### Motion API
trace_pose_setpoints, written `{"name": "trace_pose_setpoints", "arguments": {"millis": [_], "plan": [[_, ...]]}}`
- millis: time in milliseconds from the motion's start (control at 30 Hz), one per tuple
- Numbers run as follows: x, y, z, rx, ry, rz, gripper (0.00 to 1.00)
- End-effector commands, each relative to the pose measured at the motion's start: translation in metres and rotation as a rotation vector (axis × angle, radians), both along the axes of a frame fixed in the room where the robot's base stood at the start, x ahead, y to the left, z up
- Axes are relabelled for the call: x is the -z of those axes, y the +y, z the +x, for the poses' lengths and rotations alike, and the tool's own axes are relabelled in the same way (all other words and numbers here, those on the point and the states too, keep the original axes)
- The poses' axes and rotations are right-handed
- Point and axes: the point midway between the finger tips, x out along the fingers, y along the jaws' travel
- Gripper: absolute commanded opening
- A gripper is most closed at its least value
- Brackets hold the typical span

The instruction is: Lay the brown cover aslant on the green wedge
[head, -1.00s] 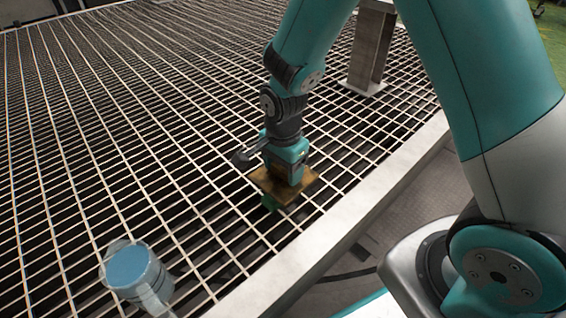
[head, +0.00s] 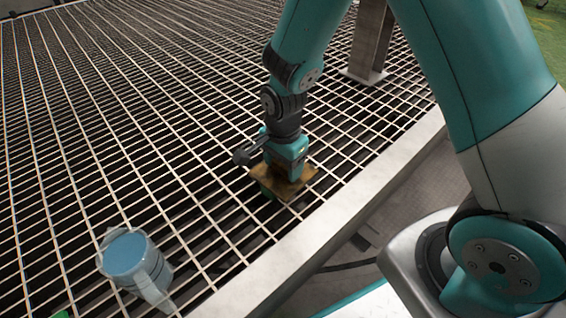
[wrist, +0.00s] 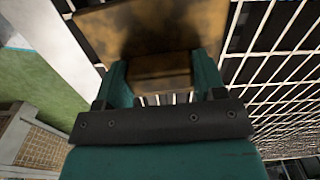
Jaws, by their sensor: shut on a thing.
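The brown cover (head: 297,186) is a flat, mottled square plate with a raised block on top, seen low over the grating. My gripper (head: 287,172) is shut on that block from above. In the wrist view, the cover (wrist: 150,25) spreads beyond the fingers of my gripper (wrist: 160,72). The green wedge (head: 265,190) shows only as a small patch under the cover's left edge; the rest is hidden. The cover looks tilted, and I cannot tell whether it touches the wedge.
A blue mug (head: 128,254) stands on the grating (head: 90,180) at lower left. A small green thing (head: 62,314) shows at the bottom edge. A metal post (head: 370,45) stands behind my gripper. A pale rim (head: 330,226) borders the grating.

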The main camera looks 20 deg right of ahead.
Motion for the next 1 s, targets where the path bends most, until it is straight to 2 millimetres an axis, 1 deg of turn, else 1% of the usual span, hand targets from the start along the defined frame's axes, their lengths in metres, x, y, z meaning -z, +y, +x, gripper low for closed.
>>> {"name": "trace_pose_setpoints", "arguments": {"millis": [33,133,167,400,467,533,667,800,1000], "plan": [[-0.001,0.000,0.000,0.000,-0.001,0.000,0.68],[0.000,0.000,0.000,0.000,-0.001,0.000,0.91],[0.000,0.000,0.000,0.000,-0.001,0.000,0.93],[0.000,0.000,0.000,0.000,0.001,0.000,0.93],[-0.003,0.000,0.000,0.000,0.000,0.000,0.93],[-0.010,0.000,0.000,0.000,-0.001,0.000,0.93],[-0.035,0.000,0.000,0.000,-0.003,0.001,0.93],[-0.072,0.000,0.001,0.000,-0.005,0.001,0.93],[-0.123,0.000,0.001,0.000,-0.004,0.001,0.93]]}}
